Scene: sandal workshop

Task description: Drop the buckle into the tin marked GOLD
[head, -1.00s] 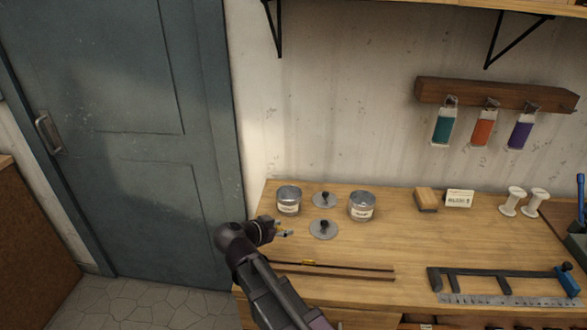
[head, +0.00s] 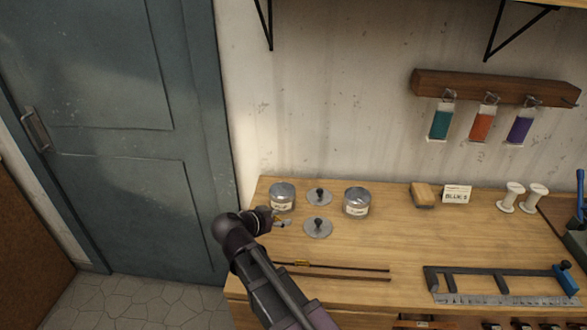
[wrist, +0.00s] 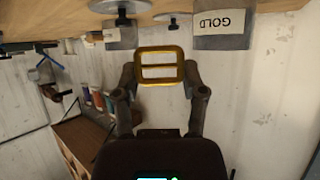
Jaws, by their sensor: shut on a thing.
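My gripper (head: 283,223) is shut on a gold rectangular buckle with a middle bar. In the wrist view, the buckle (wrist: 160,71) is held upright between both fingertips. The metal tin marked GOLD (wrist: 222,32) shows upside down at the upper right of the wrist view, apart from the buckle. It appears to be the left tin (head: 282,199) in the head view, open-topped, with a label too small to read there. My gripper is just in front of that tin, not over its mouth.
A second open tin (head: 357,204) stands to the right. Two knobbed lids, the back lid (head: 319,198) and front lid (head: 318,229), lie between the tins. Wooden strips (head: 335,275) lie in front. A clamp-like tool (head: 500,281) lies at right.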

